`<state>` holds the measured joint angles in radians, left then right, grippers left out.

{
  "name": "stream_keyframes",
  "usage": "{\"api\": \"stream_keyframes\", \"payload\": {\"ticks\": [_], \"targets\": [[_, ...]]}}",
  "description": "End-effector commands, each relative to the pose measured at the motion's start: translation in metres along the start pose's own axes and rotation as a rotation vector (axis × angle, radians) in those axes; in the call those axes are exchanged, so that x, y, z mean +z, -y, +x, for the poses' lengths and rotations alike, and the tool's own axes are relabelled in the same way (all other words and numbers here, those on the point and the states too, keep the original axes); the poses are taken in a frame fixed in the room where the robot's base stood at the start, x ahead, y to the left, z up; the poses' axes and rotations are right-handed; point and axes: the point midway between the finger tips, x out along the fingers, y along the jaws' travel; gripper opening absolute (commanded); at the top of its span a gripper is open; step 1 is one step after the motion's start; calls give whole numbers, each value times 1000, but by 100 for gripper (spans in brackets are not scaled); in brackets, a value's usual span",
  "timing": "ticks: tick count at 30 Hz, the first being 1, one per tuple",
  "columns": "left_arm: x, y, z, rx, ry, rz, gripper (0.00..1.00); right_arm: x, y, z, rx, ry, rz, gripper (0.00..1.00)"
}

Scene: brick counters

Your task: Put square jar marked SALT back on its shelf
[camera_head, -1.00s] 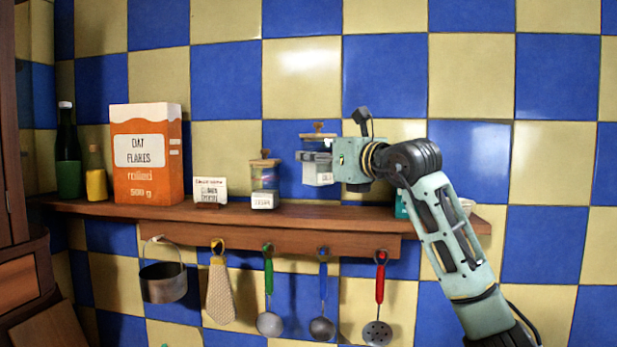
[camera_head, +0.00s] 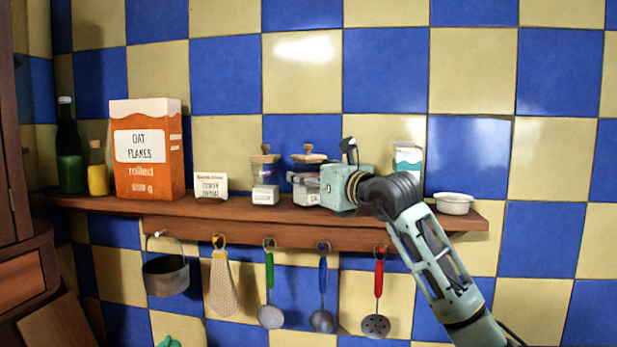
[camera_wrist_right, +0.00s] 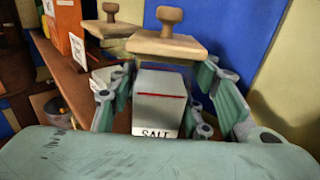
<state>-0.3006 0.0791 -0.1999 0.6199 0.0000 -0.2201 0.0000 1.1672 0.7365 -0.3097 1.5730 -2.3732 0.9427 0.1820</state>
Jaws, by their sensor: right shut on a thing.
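The square jar marked SALT (camera_head: 308,187) has a wooden lid with a knob and a white label. My right gripper (camera_head: 322,188) is shut on it from the right. In the right wrist view the jar (camera_wrist_right: 160,100) stands between the fingers, label toward me. The jar is upright, its base at the level of the wooden shelf (camera_head: 240,210); I cannot tell whether it bears on the shelf. The gripper hides its right side. A small teal piece at the bottom edge may be my left gripper (camera_head: 168,342); its fingers do not show clearly.
A similar lidded jar (camera_head: 264,180) stands close on the left. Further left are a card (camera_head: 210,185), an oat flakes box (camera_head: 147,150) and bottles (camera_head: 97,170). A teal-and-white container (camera_head: 408,158) and white bowl (camera_head: 454,203) stand to the right. Utensils (camera_head: 322,290) hang below.

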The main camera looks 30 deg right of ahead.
Motion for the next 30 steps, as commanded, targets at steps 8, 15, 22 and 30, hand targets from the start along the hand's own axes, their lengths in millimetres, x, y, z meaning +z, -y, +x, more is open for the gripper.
{"api": "stream_keyframes", "payload": {"ticks": [8,15,22,30], "targets": [[0,0,2,0,-1,0,64,-2,0,0,0,-1,0,62],[-1,0,2,0,-1,0,64,-2,0,0,0,-1,0,64],[-1,0,6,0,-2,0,64,-2,1,-8,-1,0,-2,64],[2,0,35,0,-2,0,64,-5,1,-65,-3,2,-4,64]]}}
